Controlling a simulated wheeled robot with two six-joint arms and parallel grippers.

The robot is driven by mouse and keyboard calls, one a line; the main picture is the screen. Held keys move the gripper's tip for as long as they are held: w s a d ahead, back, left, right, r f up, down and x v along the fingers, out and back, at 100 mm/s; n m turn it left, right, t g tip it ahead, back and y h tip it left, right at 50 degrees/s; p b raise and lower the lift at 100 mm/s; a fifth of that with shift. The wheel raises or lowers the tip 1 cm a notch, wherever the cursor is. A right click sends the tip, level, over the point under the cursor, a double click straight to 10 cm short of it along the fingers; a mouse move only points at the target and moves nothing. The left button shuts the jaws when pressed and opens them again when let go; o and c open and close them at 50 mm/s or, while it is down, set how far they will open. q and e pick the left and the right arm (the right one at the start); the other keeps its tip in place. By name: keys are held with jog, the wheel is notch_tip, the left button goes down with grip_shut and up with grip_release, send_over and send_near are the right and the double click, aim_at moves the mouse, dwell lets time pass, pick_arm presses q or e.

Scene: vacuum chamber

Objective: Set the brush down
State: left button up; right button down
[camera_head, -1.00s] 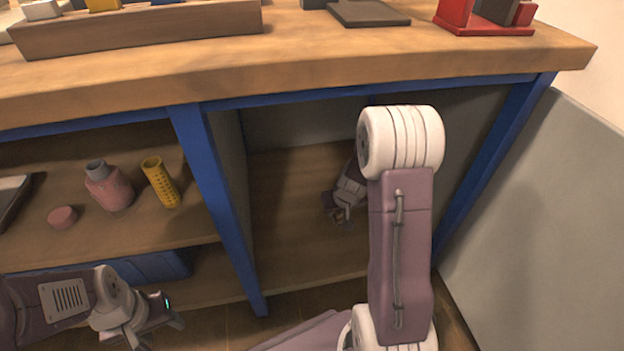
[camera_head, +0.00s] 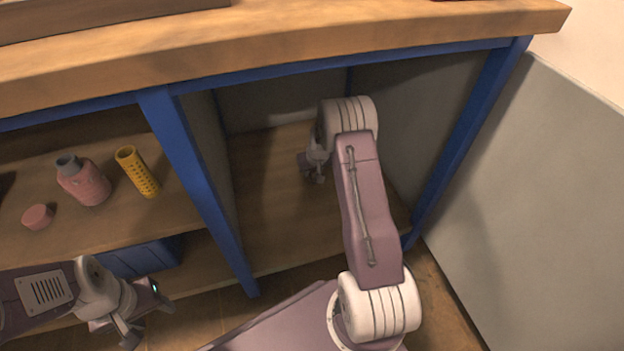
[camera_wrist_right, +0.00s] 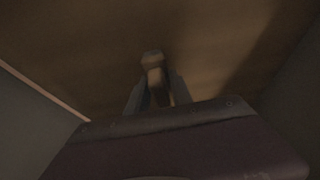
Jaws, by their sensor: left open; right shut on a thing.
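In the right wrist view the brush (camera_wrist_right: 153,63) shows as a small tan, blunt-ended piece standing out between the fingers of my right gripper (camera_wrist_right: 157,92). That gripper is shut on it, over the brown wooden board of the compartment. In the head view my right gripper (camera_head: 316,174) is deep inside the right-hand compartment, partly hidden by my own arm, and the brush cannot be made out there. I cannot tell whether the brush touches the board. My left gripper (camera_head: 148,318) is open and empty, low at the left, in front of the bench.
The compartment floor (camera_head: 265,200) looks bare around my right arm. A blue post (camera_head: 190,165) bounds it at left, another blue leg (camera_head: 465,150) at right. The wooden benchtop (camera_head: 300,42) overhangs it. The left shelf holds a pink bottle (camera_head: 85,183), a yellow perforated tube (camera_head: 137,172) and a pink puck (camera_head: 38,216).

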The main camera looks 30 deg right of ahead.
aim_at(314, 172)
notch_tip(314, 172, down, 4)
jog(key=b, duration=0.4)
jog(key=shift+f, duration=0.25)
jog(key=shift+r, duration=0.35)
jog(key=shift+f, duration=0.2)
jog(key=c, duration=1.1)
grip_release()
jog(key=shift+c, duration=0.2)
jog(key=shift+r, duration=0.1)
jog(key=p+v, duration=0.5)
jog(key=v, duration=0.2)
jog(key=shift+s+r+p, duration=0.1)
jog(key=shift+r+p, duration=0.25)
